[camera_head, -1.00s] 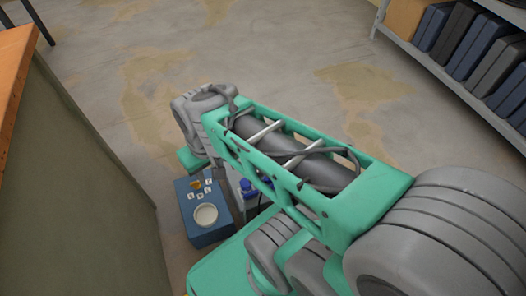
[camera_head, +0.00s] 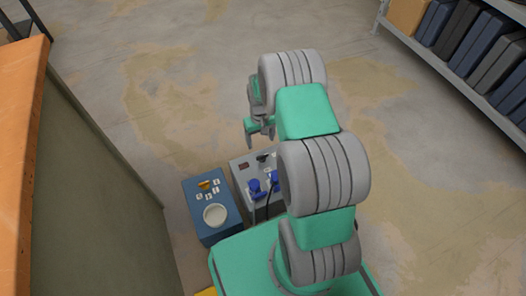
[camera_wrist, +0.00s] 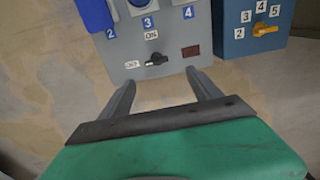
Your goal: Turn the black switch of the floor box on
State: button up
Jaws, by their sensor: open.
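The grey floor box (camera_head: 239,178) stands on the floor beyond my arm; its face also shows in the wrist view (camera_wrist: 117,62). Its black switch (camera_wrist: 156,60) sits near the edge closest to my gripper, lying sideways with its pale tip to the left. A label that seems to read OFF is at its left, and one like ON is above it. The switch is small and dark in the head view (camera_head: 262,157). My gripper (camera_wrist: 163,77) is open and empty, its fingertips apart on either side of the switch's line, just short of it; contact is not visible.
The grey box has blue plugs (camera_head: 255,188) and a dark red window (camera_wrist: 192,51). A blue box (camera_head: 196,220) with a yellow switch (camera_wrist: 264,30) and white round socket (camera_head: 215,214) stands beside it. A cabinet (camera_head: 95,190) is at left, a shelf (camera_head: 450,75) at right; open floor lies between.

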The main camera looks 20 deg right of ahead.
aim_at(262, 157)
jog(key=f+b, duration=0.1)
jog(key=f, duration=0.2)
jog(key=f+b, duration=0.1)
jog(key=f, duration=0.3)
jog(key=f+b, duration=0.1)
jog(key=f, duration=0.3)
jog(key=shift+d, duration=0.4)
jog(key=shift+c, duration=0.3)
jog(key=c, duration=1.3)
